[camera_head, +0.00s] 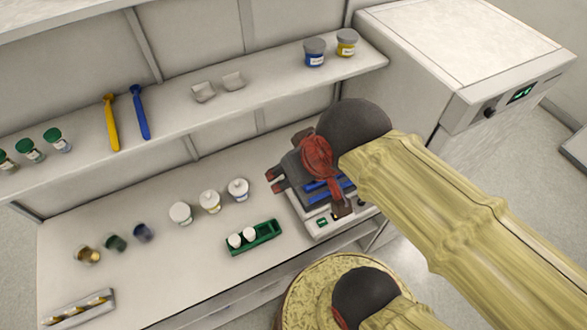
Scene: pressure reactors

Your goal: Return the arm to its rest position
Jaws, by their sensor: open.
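My arm, in a yellow cover with dark round joints, reaches in from the lower right of the head view. My gripper (277,180) is at its end, above the bench and pointing left. Its red-tipped fingers are apart, with nothing seen between them. The gripper and wrist hang over a white bench instrument (322,226) with a small green display and blue parts, and hide much of it. I cannot tell how high the gripper is above it.
A green rack (266,241) with white-capped vials is left of the instrument. Several small jars stand farther left on the bench. The shelf (180,127) above holds scoops, weighing boats and jars. A large white machine (480,50) stands at right.

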